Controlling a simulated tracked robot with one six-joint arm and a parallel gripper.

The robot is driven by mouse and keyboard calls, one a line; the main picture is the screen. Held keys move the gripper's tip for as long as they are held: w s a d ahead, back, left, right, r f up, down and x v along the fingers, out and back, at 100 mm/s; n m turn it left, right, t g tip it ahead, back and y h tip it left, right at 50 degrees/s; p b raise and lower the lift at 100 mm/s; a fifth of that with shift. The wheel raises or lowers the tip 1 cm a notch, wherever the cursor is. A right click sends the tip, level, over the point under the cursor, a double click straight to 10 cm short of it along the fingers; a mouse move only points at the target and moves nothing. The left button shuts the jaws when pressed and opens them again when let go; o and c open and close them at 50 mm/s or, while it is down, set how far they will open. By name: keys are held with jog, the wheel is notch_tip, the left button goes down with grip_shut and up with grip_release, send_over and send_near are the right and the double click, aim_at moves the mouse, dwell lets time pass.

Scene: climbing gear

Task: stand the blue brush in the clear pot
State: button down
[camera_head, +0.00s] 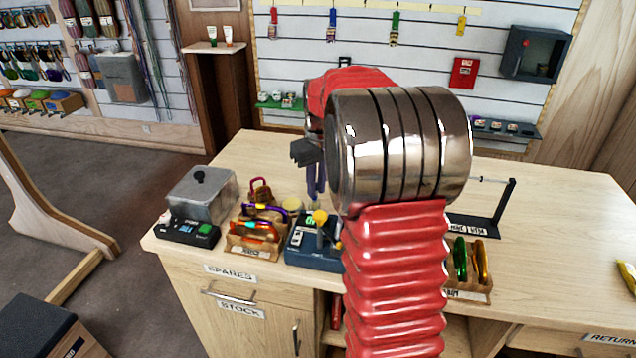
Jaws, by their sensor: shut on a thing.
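My gripper (307,153) shows as dark jaws left of my arm's metal wrist, above the wooden counter. It is shut on the blue brush (316,181), a narrow blue-violet piece hanging below the jaws. My wrist hides part of both. The brush's lower end is close to a blue device on the counter in the picture; I cannot tell whether they touch. I cannot clearly make out the clear pot; my arm covers the middle of the counter.
On the counter (560,230) stand a grey lidded box (202,195), a black scale (187,232), a wooden rack (254,238) of carabiners, a blue device (312,250) and a black stand (490,212). Another carabiner rack (478,283) is right of my arm. The counter's right side is mostly clear.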

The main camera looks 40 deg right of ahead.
jog(key=shift+f, duration=0.3)
jog(key=c, duration=1.6)
grip_release()
jog(key=shift+c, duration=0.2)
notch_tip(320, 180, up, 14)
jog(key=s, duration=0.1)
jog(key=shift+s+a+f, duration=0.2)
jog(key=shift+s, duration=0.1)
jog(key=shift+s, duration=0.1)
